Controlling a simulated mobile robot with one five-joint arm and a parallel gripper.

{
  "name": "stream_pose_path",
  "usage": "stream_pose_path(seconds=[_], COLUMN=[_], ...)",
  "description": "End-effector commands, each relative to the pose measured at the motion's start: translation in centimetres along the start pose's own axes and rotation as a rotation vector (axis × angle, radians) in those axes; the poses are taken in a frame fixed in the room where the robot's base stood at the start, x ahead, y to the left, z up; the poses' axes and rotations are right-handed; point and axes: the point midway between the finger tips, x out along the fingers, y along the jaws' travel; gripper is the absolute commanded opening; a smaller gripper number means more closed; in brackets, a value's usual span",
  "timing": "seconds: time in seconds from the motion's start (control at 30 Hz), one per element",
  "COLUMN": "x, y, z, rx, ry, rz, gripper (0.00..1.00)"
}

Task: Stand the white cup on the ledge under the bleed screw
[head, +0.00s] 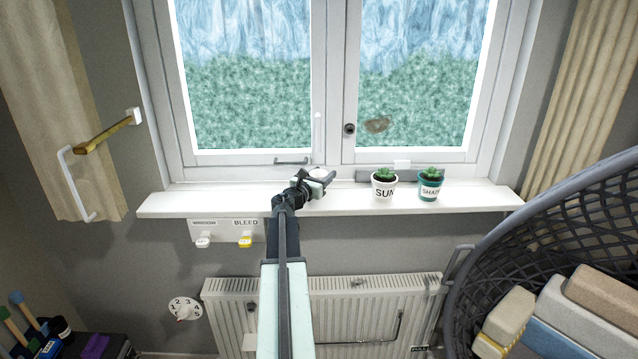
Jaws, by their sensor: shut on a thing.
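My gripper (322,181) is above the white window sill, at the far end of my arm. It is shut on a small pale thing (317,173), which looks like the white cup; the jaws hide much of it. I cannot tell whether it touches the sill. A radiator (375,300) is on the wall below the sill, partly behind my arm. A small white ledge-like piece (250,342) shows at its lower left. A small dark fitting (250,307) is above that piece; I cannot tell whether it is the bleed screw.
Two small potted plants (384,186) (430,186) stand on the sill (190,202) right of my gripper. A key board (222,228) marked BLEED hangs below it. A dark basket (470,270) with blocks fills the lower right. A brass-coloured bar (108,135) sticks out at left.

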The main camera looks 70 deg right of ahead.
Motion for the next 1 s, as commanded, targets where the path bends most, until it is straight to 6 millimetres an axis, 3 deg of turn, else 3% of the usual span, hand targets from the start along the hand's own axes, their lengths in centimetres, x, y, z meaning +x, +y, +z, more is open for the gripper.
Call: stream_pose_path(seconds=[0.03,0.07,0.47,0.5,0.53,0.9,1.0], x=[0.0,0.0,-0.3,-0.3,-0.3,-0.2,-1.7], y=[-0.1,-0.1,0.5,0.4,0.4,0.2,0.1], z=[-1.9,-2.1,-2.2,-2.0,-2.0,-1.5,-1.6], rx=[0.0,0.0,0.0,0.0,0.0,0.0,0.0], ry=[0.0,0.0,0.0,0.0,0.0,0.0,0.0], rz=[-0.002,-0.001,0.006,0.006,0.005,0.003,0.003], gripper=[0.04,0.04,0.04,0.6,0.68,0.71,0.71])
